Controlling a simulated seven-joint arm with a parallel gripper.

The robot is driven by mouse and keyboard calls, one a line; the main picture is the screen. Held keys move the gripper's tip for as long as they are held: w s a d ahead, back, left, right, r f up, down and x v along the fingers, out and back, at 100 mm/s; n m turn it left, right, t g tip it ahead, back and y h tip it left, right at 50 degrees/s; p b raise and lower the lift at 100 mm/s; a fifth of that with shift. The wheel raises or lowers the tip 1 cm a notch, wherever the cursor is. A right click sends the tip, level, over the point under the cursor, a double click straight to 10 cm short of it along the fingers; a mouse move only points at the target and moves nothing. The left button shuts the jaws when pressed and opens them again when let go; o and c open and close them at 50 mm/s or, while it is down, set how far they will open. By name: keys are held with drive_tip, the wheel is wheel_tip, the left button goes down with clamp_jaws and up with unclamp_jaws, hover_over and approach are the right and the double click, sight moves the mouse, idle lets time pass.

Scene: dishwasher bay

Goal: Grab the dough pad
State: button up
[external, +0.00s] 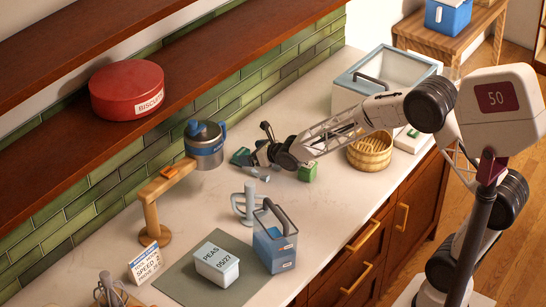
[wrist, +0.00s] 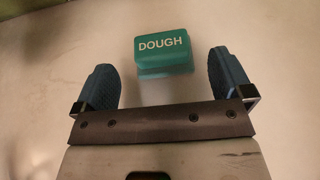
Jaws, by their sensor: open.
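The dough pad (wrist: 163,61) is a teal-green block with white "DOUGH" lettering. In the wrist view it lies on the pale counter, between and a little beyond my fingertips. In the external view the dough pad (external: 240,157) shows as a small dark teal shape just left of my gripper (external: 258,153). My gripper (wrist: 160,66) is open, with one blue-grey finger on each side. A gap shows between each finger and the pad. Nothing is held.
A green block (external: 308,172) sits under my wrist, near a round wooden basket (external: 370,152). A blue-and-steel canister (external: 205,148) hangs or stands at a wooden arm (external: 155,195). A grey mug stand (external: 248,203) and blue caddy (external: 275,245) stand nearer.

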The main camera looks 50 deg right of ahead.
sight(240, 151)
drive_tip(key=shift+w, duration=0.1)
drive_tip(key=shift+x, duration=2.5)
drive_tip(key=shift+r, duration=0.1)
drive_tip(key=c, duration=0.8)
drive_tip(key=shift+r, duration=0.15)
drive_tip(key=shift+r, duration=4.85)
